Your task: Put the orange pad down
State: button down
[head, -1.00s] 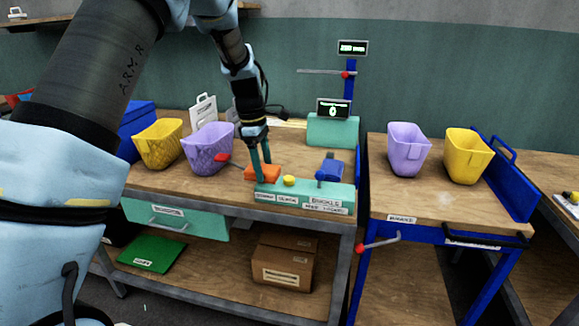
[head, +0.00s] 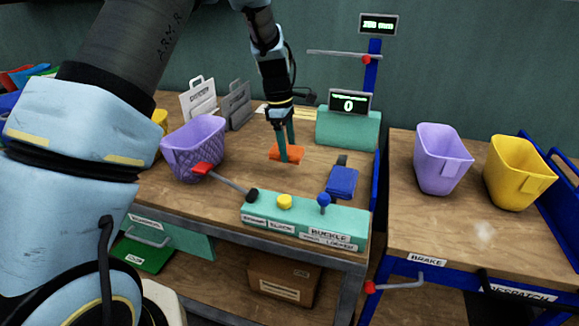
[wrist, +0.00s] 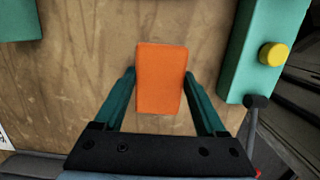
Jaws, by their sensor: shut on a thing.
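The orange pad (head: 276,153) is in my gripper (head: 290,154), over the wooden bench behind the teal control block. In the wrist view the pad (wrist: 161,80) is a flat orange rectangle between the two teal fingers of my gripper (wrist: 160,74), which are shut on its sides. Bare wood shows around it. Whether its underside touches the bench I cannot tell.
The teal control block (head: 300,218) has a red-ended lever, yellow button and blue knob. A blue block (head: 342,181) lies right of the pad, a lilac basket (head: 193,150) left, and a teal unit with a display (head: 347,130) behind. Bare wood surrounds the pad.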

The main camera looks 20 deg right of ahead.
aim_at(290, 178)
jog(key=shift+f+p, duration=0.7)
jog(key=shift+f, duration=2.75)
jog(key=shift+f, duration=0.15)
grip_release()
jog(key=r+b, duration=0.1)
jog(key=r, duration=0.3)
jog(key=a+r+b, duration=0.1)
jog(key=r, duration=0.3)
jog(key=w+r+b, duration=0.1)
jog(key=r, duration=0.3)
jog(key=shift+w+a+r, duration=0.1)
jog(key=shift+a, duration=0.1)
